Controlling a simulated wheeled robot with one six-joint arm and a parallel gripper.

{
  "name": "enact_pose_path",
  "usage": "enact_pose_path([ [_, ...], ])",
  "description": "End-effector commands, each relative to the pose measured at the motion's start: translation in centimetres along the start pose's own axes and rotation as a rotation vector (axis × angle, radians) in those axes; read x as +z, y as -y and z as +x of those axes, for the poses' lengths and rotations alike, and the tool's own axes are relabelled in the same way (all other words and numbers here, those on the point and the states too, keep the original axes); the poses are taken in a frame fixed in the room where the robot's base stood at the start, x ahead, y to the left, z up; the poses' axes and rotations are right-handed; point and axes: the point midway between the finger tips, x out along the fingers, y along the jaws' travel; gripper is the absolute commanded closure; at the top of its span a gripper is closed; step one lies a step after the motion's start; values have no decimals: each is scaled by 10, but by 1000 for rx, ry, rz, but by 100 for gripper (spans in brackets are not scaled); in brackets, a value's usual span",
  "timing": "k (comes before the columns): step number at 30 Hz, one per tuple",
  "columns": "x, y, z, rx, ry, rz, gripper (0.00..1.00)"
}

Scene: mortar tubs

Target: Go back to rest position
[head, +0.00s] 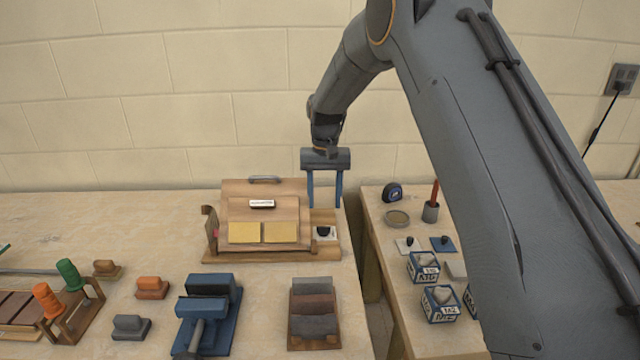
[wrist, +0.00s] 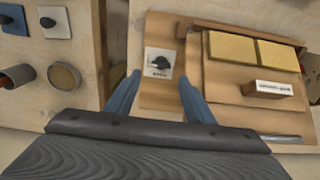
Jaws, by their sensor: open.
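My gripper (head: 325,188) hangs at the back right of the left table, over the right side of a wooden box-like stand (head: 235,197). Its two blue fingers point down, are spread apart and hold nothing. In the wrist view the gripper (wrist: 160,95) shows the same open fingers. A small white card with a black knob (wrist: 159,62) lies on the wood just beyond and between the fingertips. The card also shows in the head view (head: 325,232). Two yellow pads (head: 262,232) and a white label block (head: 261,203) are on the stand's front.
A second table (head: 405,290) on the right holds a tape measure (head: 392,192), a round tin (head: 397,218), a cup (head: 430,212) and several printed tubs (head: 440,303). A gap separates the tables. Blue blocks (head: 207,310) and stacked slabs (head: 312,312) stand in front; a brick wall is behind.

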Motion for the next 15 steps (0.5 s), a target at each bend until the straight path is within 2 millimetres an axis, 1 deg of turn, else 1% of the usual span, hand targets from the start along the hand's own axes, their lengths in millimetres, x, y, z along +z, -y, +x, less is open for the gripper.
enact_pose_path([
  [2,9,-6,-4,-2,-3,0,48],
  [5,30,-24,-10,-3,-11,0,48],
  [8,66,-49,-17,-5,-26,-1,48],
  [9,82,-59,-19,-5,-32,-1,48],
  [11,106,-72,-21,-6,-43,-4,48],
  [12,124,-81,-23,-7,-51,-3,48],
  [14,151,-94,-23,-7,-61,-6,48],
  [15,170,-102,-24,-7,-68,-6,48],
])
